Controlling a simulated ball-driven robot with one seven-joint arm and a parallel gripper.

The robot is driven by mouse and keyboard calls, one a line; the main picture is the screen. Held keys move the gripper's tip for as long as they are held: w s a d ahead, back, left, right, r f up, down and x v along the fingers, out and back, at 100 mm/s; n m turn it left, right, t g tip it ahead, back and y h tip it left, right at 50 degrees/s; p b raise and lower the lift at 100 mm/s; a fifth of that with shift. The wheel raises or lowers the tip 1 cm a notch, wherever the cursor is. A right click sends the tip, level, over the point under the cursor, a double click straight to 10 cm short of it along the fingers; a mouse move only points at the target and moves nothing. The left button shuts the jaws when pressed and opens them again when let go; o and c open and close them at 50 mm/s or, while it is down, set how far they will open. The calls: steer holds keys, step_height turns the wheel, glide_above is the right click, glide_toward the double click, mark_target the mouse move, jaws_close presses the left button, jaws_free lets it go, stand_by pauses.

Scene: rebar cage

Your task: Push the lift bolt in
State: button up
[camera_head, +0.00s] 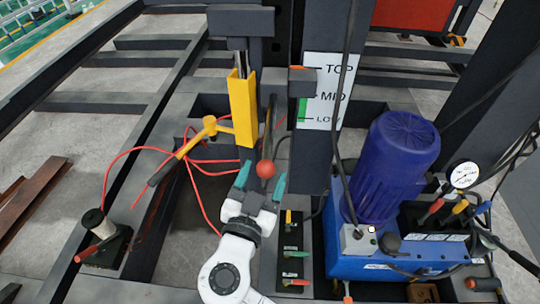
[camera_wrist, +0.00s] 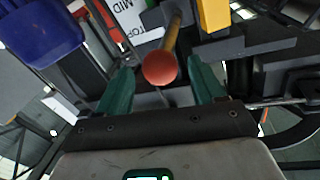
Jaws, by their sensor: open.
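A red ball knob (camera_head: 265,169) stands between the fingertips of my gripper (camera_head: 262,179). In the wrist view the red knob (camera_wrist: 161,67) sits on the near end of a brass-coloured rod (camera_wrist: 173,33) that runs away from me. The frames carry no label for the lift bolt; this knobbed rod looks like it. My gripper is open, with one teal finger on each side of the knob. I cannot tell whether either finger touches it. The rod's far end is hidden in the wrist view.
A yellow upright bracket (camera_head: 243,110) and a black-gripped yellow lever (camera_head: 179,159) are just beyond. A TOP/MID/LOW scale plate (camera_head: 324,88) is on the post. A blue pump unit (camera_head: 396,160) stands right. Red cables (camera_head: 130,151) loop at left. Small coloured levers (camera_head: 290,255) are beside my arm.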

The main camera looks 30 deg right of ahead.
mark_target(269, 158)
steer(key=shift+p+x, duration=0.45)
steer(key=shift+x, duration=2.05)
steer(key=shift+c, duration=0.5)
jaws_close()
